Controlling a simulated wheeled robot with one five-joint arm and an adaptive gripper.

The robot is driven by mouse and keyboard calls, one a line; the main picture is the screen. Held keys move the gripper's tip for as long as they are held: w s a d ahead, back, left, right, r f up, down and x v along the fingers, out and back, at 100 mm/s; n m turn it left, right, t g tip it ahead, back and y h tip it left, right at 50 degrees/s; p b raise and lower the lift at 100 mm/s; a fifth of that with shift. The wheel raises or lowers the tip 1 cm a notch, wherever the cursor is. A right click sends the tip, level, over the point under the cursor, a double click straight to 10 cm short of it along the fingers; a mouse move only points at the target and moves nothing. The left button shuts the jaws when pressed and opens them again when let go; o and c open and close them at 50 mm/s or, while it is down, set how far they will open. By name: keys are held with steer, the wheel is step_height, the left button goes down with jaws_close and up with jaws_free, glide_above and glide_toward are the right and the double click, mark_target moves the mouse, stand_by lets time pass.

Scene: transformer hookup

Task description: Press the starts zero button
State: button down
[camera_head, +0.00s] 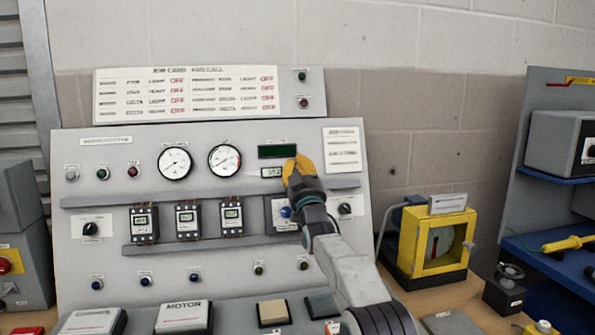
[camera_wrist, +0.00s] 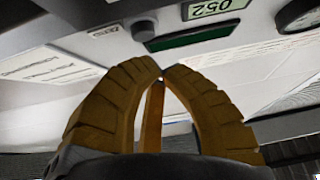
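My gripper (camera_head: 299,163) has yellow fingers and is in front of the upper right of the grey panel (camera_head: 100,180). In the wrist view its fingertips (camera_wrist: 163,70) come together with nothing held between them. A small dark round button (camera_wrist: 143,31) shows in the wrist view beside the dark green display (camera_wrist: 195,38) and a number display (camera_wrist: 212,8) reading 052, seen upside down. In the head view the green display (camera_head: 278,151) and number display (camera_head: 271,172) are just left of my gripper, which hides the button. I cannot tell whether the fingertips touch the panel.
Two round gauges (camera_head: 225,160) are left of the displays. A white paper label (camera_head: 342,149) is to the right. A ledge (camera_head: 130,200) crosses the panel below, with several meters (camera_head: 188,221) under it. A yellow-framed device (camera_head: 437,243) stands right of the panel.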

steer(key=shift+w+a+f+b, duration=0.15)
steer(key=shift+f+b, duration=0.05)
steer(key=shift+f, duration=0.45)
steer(key=shift+w+a+f+b, duration=0.1)
steer(key=shift+w+f+b, duration=0.1)
steer(key=shift+f, duration=0.55)
steer(key=s+b, duration=0.1)
steer(key=b, duration=0.2)
steer(key=shift+f+b, duration=0.15)
steer(key=shift+b, duration=0.15)
steer(key=s+r+b, duration=0.1)
steer(key=s+d+r+b, duration=0.1)
steer(key=s+b, duration=0.1)
steer(key=shift+r, duration=0.15)
steer(key=shift+r, duration=0.1)
